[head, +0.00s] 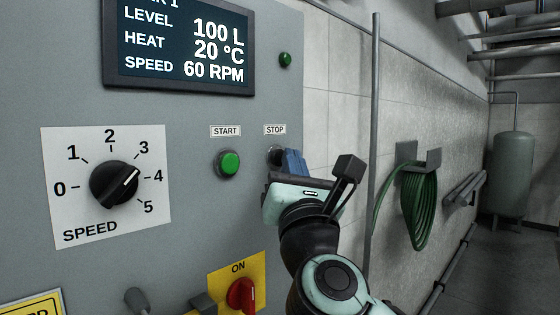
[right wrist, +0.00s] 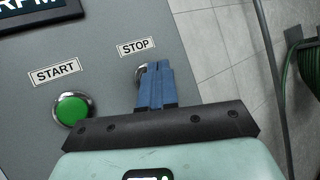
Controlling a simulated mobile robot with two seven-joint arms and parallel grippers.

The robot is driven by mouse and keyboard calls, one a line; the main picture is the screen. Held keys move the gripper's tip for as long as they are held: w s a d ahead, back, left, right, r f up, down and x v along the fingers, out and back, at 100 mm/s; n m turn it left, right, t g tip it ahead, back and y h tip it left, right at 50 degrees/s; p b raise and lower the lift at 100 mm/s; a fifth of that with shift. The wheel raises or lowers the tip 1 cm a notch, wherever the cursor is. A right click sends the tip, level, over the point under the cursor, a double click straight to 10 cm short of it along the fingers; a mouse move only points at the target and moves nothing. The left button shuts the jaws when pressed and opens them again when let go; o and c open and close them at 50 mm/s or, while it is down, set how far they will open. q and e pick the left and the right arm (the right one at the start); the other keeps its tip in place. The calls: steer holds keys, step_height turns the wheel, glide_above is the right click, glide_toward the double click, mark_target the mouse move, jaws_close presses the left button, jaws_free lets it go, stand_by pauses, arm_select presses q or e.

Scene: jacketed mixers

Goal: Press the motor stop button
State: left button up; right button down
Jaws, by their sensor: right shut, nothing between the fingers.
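The stop button (head: 275,155) sits on the grey panel under the STOP label (head: 275,130). My left gripper is not in view.
The green start button (head: 230,163) is left of the stop button. A speed knob (head: 114,184) and a red switch (head: 241,294) are on the same panel. The display (head: 180,45) reads 60 RPM. A green hose (head: 420,205) hangs on the wall at right.

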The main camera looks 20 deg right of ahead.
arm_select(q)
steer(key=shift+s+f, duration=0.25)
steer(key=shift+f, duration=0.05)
arm_select(e)
steer(key=shift+s+d, duration=0.15)
steer(key=shift+s, duration=0.35)
steer(key=shift+w, duration=0.1)
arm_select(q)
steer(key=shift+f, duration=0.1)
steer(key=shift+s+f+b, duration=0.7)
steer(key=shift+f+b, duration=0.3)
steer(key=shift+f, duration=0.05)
arm_select(e)
steer(key=shift+s+d, duration=0.35)
steer(key=shift+s, duration=0.45)
steer(key=shift+s+d, duration=0.3)
steer(key=shift+s, duration=0.5)
steer(key=shift+s+d, duration=0.35)
steer(key=shift+s, duration=0.45)
